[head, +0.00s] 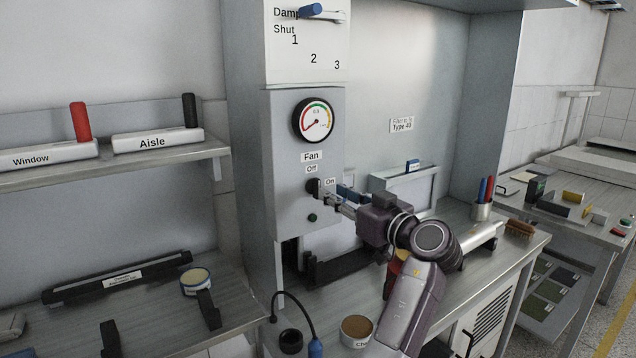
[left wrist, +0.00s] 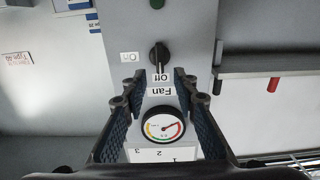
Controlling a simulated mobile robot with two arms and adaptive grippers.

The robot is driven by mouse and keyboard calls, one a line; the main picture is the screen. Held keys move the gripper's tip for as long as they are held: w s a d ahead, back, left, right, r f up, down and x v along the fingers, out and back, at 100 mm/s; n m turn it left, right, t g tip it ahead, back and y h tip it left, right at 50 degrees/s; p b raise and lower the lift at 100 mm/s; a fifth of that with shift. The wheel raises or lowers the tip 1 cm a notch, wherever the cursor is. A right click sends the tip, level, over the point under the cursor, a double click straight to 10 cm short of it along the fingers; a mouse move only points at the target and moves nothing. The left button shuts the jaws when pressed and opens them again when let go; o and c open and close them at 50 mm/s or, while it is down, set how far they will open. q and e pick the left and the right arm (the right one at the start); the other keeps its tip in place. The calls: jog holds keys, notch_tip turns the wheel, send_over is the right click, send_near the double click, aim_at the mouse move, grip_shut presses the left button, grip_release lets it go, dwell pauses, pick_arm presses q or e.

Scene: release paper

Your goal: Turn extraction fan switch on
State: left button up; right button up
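The fan switch is a black rotary knob (head: 313,186) on the grey panel, below the "Fan" and "Off" labels and left of the "On" label. In the left wrist view, which is upside down, the knob (left wrist: 159,57) has its handle in line with the "Off" label (left wrist: 162,77). My left gripper (head: 332,194) is in front of the panel, close to the knob on its right. In the wrist view its fingers (left wrist: 157,80) are spread apart, with the knob just beyond the tips and nothing between them. Contact cannot be told. My right gripper is not visible.
A round gauge (head: 314,120) sits above the switch and a small green button (head: 312,217) below it. Higher is the damper plate with a blue-handled lever (head: 311,10). A shelf (head: 215,148) with red and black handles is at left. The bench below holds a cork-topped jar (head: 357,328).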

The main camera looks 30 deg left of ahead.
aim_at(319, 185)
pick_arm(q)
jog(key=p+x, duration=0.2)
jog(key=x, duration=0.2)
jog(key=shift+w+a+r, duration=0.15)
jog(key=shift+a, duration=0.2)
jog(key=shift+w+a, duration=0.1)
jog(key=shift+a, duration=0.3)
jog(key=c, duration=0.6)
grip_shut()
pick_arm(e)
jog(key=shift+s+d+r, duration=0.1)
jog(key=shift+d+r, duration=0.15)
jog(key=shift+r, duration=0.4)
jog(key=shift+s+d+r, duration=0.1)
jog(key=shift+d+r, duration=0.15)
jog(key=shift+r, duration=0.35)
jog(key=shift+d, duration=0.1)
